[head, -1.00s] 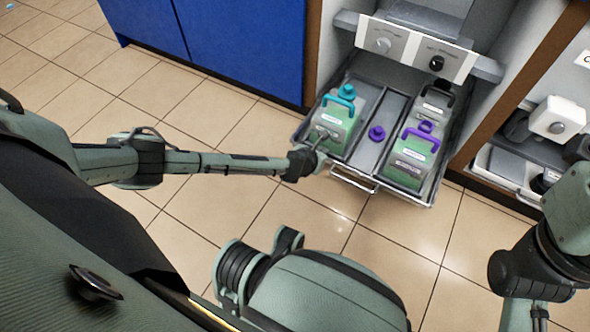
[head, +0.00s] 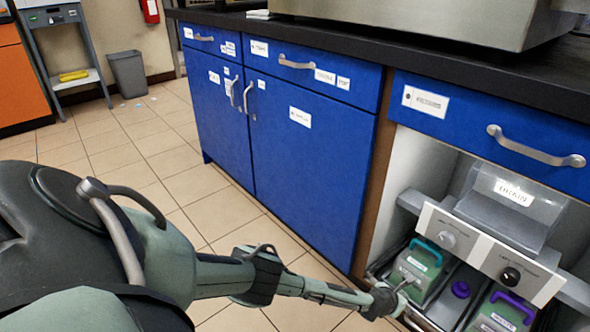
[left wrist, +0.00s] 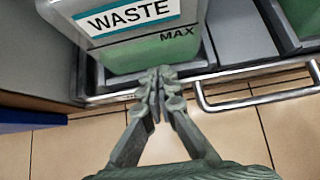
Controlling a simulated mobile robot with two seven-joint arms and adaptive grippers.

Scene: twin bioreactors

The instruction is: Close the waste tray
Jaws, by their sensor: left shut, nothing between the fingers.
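The waste tray is pulled out below the panel at the lower right of the head view; its front wall (left wrist: 110,95) and silver handle (left wrist: 255,97) show in the left wrist view. A green and grey bottle labelled WASTE (left wrist: 135,45) stands in it. The same tray holds a teal-handled bottle (head: 417,268), a purple-handled bottle (head: 500,316) and a purple cap (head: 460,289). My left gripper (head: 399,293) is shut and empty. Its fingertips (left wrist: 160,78) are at the front wall, left of the handle; contact is unclear. My right gripper is out of view.
A panel with two knobs (head: 478,254) sits over the tray, below a blue drawer (head: 470,120). Blue cupboards (head: 300,130) stand left of the bay, past a brown post (head: 372,200). Tiled floor (head: 170,150) lies open in front. A grey bin (head: 128,73) stands far back.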

